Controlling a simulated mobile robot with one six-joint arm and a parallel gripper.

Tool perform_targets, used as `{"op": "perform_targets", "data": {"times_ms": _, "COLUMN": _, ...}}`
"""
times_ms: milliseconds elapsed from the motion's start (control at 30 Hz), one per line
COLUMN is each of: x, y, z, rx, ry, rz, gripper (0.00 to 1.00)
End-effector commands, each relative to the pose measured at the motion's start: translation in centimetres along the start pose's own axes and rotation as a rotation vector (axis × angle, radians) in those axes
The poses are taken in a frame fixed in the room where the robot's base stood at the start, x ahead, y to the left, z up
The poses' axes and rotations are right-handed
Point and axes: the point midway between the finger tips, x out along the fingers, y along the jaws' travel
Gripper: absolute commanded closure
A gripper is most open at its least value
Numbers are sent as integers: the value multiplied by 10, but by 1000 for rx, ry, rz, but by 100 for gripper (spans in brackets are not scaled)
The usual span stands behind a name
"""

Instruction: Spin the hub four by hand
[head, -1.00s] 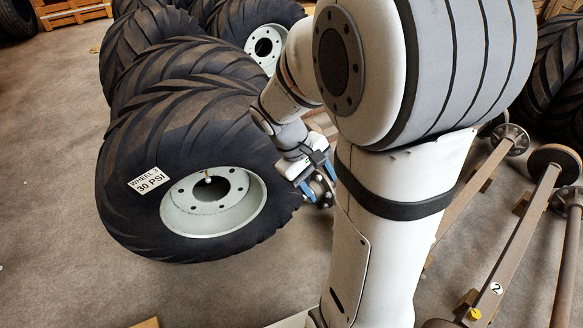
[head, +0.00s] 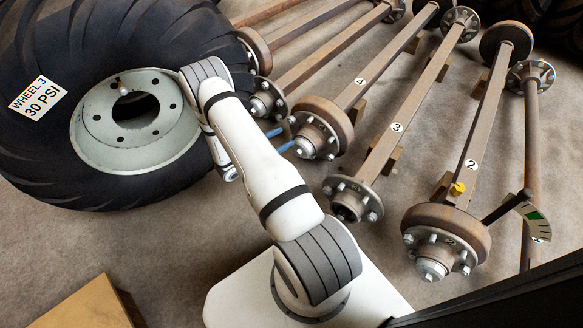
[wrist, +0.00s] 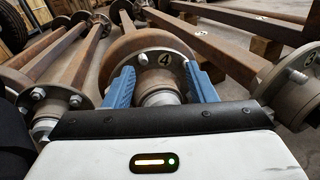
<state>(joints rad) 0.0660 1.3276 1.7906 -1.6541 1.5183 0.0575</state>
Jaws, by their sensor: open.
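Hub four (head: 318,128) is on the near end of the rusty axle marked 4 (head: 361,82), with a brown drum and a studded face. My gripper (head: 281,140) is at the hub's near left side in the head view. Its blue fingers are open. In the wrist view the fingers (wrist: 160,74) stand on either side of the hub's silver centre cap (wrist: 160,94). I cannot tell whether they touch it. The hub's lower part is hidden by my gripper.
Hub three (head: 352,198) is close by on the right, with the drum on axle 2 (head: 446,232) beyond. Another studded hub (head: 267,100) is close on the left. Wheel 3 (head: 60,150) lies at the left. A wooden box (head: 85,305) stands at lower left.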

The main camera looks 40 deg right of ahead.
Motion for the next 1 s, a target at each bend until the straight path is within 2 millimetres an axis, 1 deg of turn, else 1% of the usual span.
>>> {"op": "perform_targets", "data": {"times_ms": 33, "x": 2, "y": -7, "z": -46, "rx": -42, "ry": -12, "rz": 45, "gripper": 49}}
{"op": "perform_targets", "data": {"times_ms": 67, "x": 3, "y": -9, "z": -63, "rx": -60, "ry": -20, "rz": 74, "gripper": 49}}
{"op": "perform_targets", "data": {"times_ms": 100, "x": 3, "y": -12, "z": -83, "rx": -83, "ry": -28, "rz": 110, "gripper": 49}}
{"op": "perform_targets", "data": {"times_ms": 200, "x": 3, "y": -19, "z": -124, "rx": -127, "ry": -41, "rz": 184, "gripper": 49}}
{"op": "perform_targets", "data": {"times_ms": 300, "x": 2, "y": -24, "z": -150, "rx": -154, "ry": -48, "rz": 235, "gripper": 49}}
{"op": "perform_targets", "data": {"times_ms": 400, "x": 2, "y": -27, "z": -162, "rx": -167, "ry": -51, "rz": 260, "gripper": 49}}
{"op": "perform_targets", "data": {"times_ms": 467, "x": 5, "y": -27, "z": -165, "rx": -170, "ry": -51, "rz": 265, "gripper": 49}}
{"op": "perform_targets", "data": {"times_ms": 567, "x": 16, "y": -24, "z": -166, "rx": -170, "ry": -52, "rz": 265, "gripper": 49}}
{"op": "perform_targets", "data": {"times_ms": 800, "x": 54, "y": -14, "z": -165, "rx": -169, "ry": -52, "rz": 263, "gripper": 49}}
{"op": "perform_targets", "data": {"times_ms": 900, "x": 66, "y": -11, "z": -164, "rx": -170, "ry": -52, "rz": 264, "gripper": 49}}
{"op": "perform_targets", "data": {"times_ms": 1000, "x": 73, "y": -8, "z": -163, "rx": -170, "ry": -52, "rz": 265, "gripper": 49}}
